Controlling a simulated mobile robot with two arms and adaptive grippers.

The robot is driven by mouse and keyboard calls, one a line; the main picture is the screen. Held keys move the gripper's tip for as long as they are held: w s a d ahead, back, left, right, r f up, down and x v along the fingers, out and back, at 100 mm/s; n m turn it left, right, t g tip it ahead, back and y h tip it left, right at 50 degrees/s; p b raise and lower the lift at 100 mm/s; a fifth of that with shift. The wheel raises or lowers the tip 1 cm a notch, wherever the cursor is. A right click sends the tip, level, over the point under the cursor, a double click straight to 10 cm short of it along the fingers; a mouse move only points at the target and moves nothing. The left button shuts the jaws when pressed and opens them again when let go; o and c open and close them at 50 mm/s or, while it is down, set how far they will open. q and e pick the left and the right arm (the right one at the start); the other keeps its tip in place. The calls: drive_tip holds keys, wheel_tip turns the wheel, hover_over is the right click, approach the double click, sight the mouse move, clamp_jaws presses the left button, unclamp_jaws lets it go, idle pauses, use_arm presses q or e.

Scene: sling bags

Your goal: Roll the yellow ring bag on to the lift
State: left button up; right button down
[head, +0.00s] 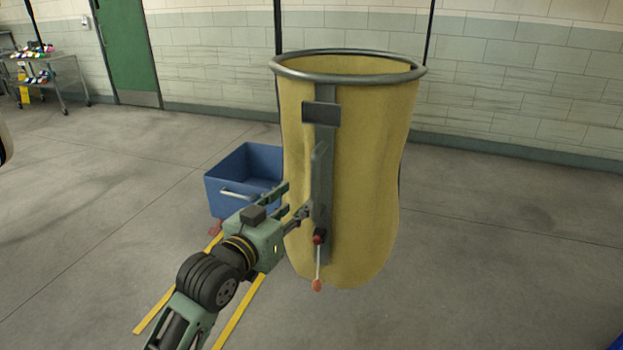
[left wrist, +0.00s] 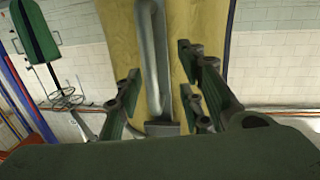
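The yellow ring bag (head: 370,170) hangs tall and upright from a round grey metal ring (head: 400,76). A grey strip with a raised handle bar (head: 320,165) runs down its front. A red knob and an orange-tipped cord hang low on the strip. My left gripper (head: 296,203) is at the bag's front left, close to the handle bar. In the left wrist view its fingers (left wrist: 160,105) are apart, with the grey handle bar (left wrist: 152,60) showing between and beyond them. I cannot tell whether they touch it. No lift can be made out. My right gripper is not in view.
A blue bin (head: 226,196) with a light handle stands behind the gripper, left of the bag. Yellow floor stripes (head: 240,310) run beside my left arm. A shelf cart (head: 55,80) and a green door (head: 128,50) are at the far left.

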sight(313, 179)
use_arm(q)
drive_tip(key=shift+m+h, duration=0.3)
drive_tip(key=shift+h, duration=0.2)
drive_tip(key=w+d+r, duration=0.2)
drive_tip(key=w+d, duration=0.1)
drive_tip(key=w+d+r, duration=0.1)
drive_tip(key=w+r, duration=0.1)
drive_tip(key=shift+w+d+p, duration=0.25)
drive_tip(key=shift+d+p, duration=0.1)
drive_tip(key=shift+c, duration=0.6)
clamp_jaws()
